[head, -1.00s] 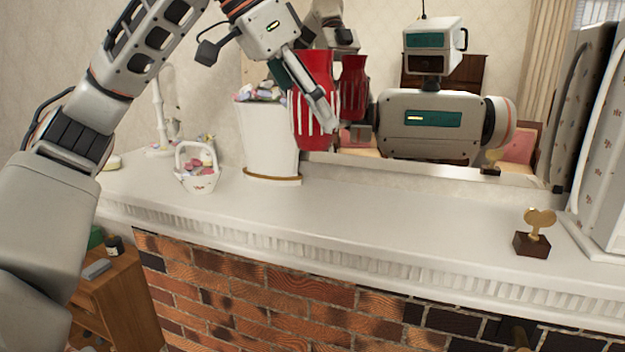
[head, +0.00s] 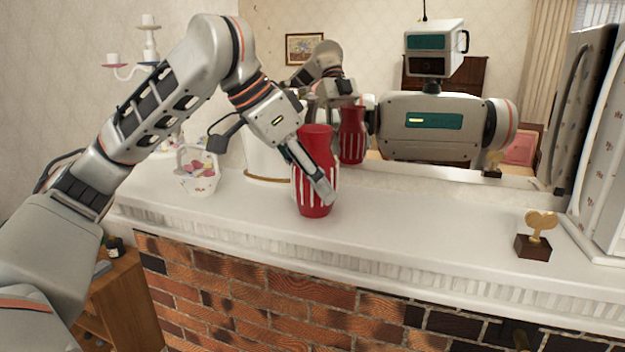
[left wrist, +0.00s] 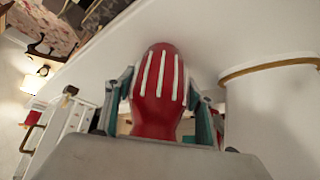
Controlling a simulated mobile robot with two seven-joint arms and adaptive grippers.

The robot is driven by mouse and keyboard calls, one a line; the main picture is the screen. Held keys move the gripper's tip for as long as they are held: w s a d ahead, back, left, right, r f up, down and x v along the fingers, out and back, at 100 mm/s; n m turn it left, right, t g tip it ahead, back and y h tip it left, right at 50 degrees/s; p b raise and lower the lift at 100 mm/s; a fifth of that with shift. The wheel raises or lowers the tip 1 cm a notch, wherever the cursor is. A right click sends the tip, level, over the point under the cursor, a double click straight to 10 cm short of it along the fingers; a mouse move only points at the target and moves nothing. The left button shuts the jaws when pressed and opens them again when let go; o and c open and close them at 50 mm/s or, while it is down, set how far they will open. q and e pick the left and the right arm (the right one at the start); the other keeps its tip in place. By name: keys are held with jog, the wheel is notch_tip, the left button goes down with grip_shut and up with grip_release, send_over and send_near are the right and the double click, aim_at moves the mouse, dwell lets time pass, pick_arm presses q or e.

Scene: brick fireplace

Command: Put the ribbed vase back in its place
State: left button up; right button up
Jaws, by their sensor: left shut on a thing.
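The ribbed vase (head: 315,205) is red with white vertical ribs. It is upright at the white mantel shelf (head: 420,222), near its middle; I cannot tell for sure whether its base touches the shelf. My left gripper (head: 322,190) is shut on the vase, with one finger across its near side. In the left wrist view the vase (left wrist: 157,95) sits between both fingers (left wrist: 158,112). The mirror behind the shelf reflects the vase and my own body. My right gripper is not in view.
A white pot (head: 262,160) stands behind the vase, to its left. A small white basket (head: 197,175) with colourful contents is farther left. A gold trophy (head: 537,235) on a dark base stands at the right. The shelf between vase and trophy is clear.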

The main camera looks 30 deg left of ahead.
pick_arm(q)
jog(key=o, duration=1.6)
jog(key=shift+s+a+r, duration=0.1)
jog(key=shift+s+r, duration=0.1)
jog(key=shift+r, duration=0.3)
jog(key=v, duration=1.1)
